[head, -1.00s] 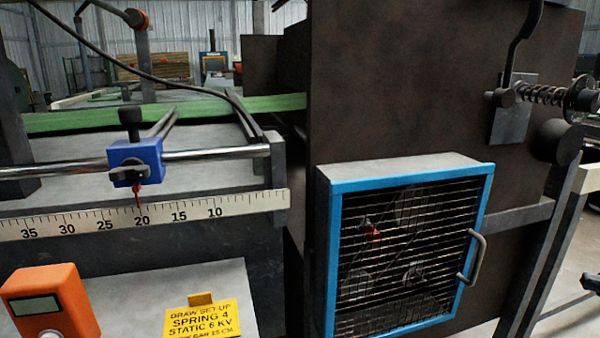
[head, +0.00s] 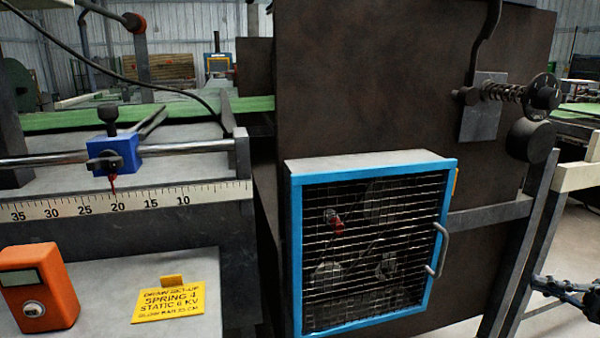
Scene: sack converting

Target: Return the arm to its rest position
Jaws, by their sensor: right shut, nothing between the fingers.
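My right gripper (head: 546,285) shows at the lower right edge, small and dark. Its fingers are shut with nothing held. It is in the open space right of the slanted grey leg of the machine, apart from the blue-framed mesh guard (head: 450,235). My left gripper is not in view.
The guard is closed on the brown machine panel (head: 370,80). A spring with a knob (head: 540,95) juts out at upper right. At left are a blue clamp (head: 115,152) on a rail, its red pointer near 20 on the scale (head: 180,195), an orange meter (head: 40,290) and a yellow card (head: 168,302).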

